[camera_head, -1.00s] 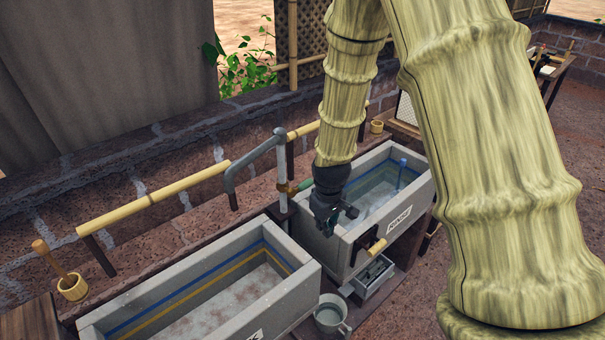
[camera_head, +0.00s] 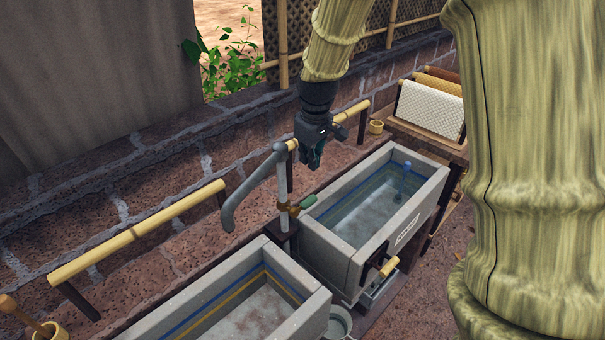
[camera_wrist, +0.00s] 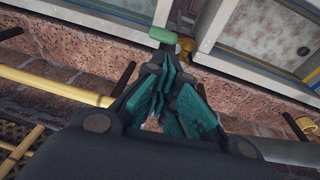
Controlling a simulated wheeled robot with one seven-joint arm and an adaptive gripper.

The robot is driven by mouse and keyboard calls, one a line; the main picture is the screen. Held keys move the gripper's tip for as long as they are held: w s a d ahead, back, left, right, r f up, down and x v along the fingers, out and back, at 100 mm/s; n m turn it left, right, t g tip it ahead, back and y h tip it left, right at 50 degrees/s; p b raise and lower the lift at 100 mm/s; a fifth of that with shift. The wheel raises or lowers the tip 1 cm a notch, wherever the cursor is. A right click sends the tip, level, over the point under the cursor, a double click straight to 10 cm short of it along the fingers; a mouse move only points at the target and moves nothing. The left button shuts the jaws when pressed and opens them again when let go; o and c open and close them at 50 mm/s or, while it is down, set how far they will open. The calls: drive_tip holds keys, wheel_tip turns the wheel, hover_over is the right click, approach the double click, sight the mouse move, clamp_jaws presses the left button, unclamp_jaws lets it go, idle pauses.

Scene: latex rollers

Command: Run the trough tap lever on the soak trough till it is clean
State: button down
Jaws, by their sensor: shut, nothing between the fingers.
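The tap lever (camera_head: 304,203) is a short green handle on a brass valve low on the grey tap post, between the two troughs. It also shows in the wrist view (camera_wrist: 162,35), just beyond my fingertips. The tap's bent spout (camera_head: 240,200) points left, towards the left trough (camera_head: 308,316), which has blue and yellow lines inside. The right trough (camera_head: 330,250) carries a white label too blurred to read surely. My gripper (camera_head: 313,165) is shut and empty, above the lever and just right of the post's top. Its green fingers (camera_wrist: 166,62) appear apart from the lever.
A bamboo rail (camera_head: 140,232) runs along the brick wall behind the troughs. A wooden-handled crank (camera_head: 386,267) sticks out at the right trough's front. A blue-topped stick (camera_head: 405,180) stands in that trough. A rack with a pale cloth (camera_head: 430,108) stands at the far right.

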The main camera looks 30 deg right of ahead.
sight(307, 199)
drive_tip(key=shift+w+f+p, duration=0.4)
drive_tip(key=shift+f+p, duration=0.35)
drive_tip(key=shift+f, duration=1.45)
drive_tip(key=shift+w+f+p, duration=0.35)
drive_tip(key=shift+f+p, duration=0.45)
drive_tip(key=shift+f, duration=1.35)
drive_tip(key=shift+w+f+p, duration=0.4)
drive_tip(key=shift+f+p, duration=0.35)
drive_tip(key=shift+f, duration=1.65)
drive_tip(key=shift+f, duration=0.1)
drive_tip(key=shift+d+f, duration=0.1)
drive_tip(key=shift+f, duration=0.1)
drive_tip(key=shift+r, duration=0.1)
drive_tip(key=r+p, duration=0.2)
drive_tip(key=r, duration=0.2)
drive_tip(key=shift+s+p, duration=0.25)
drive_tip(key=shift+p, duration=0.15)
wheel_tip(307, 199, up, 10)
drive_tip(key=s+b, duration=0.1)
drive_tip(key=b, duration=0.2)
drive_tip(key=shift+s+f+b, duration=0.15)
drive_tip(key=shift+s+b, duration=0.2)
drive_tip(key=shift+b, duration=0.05)
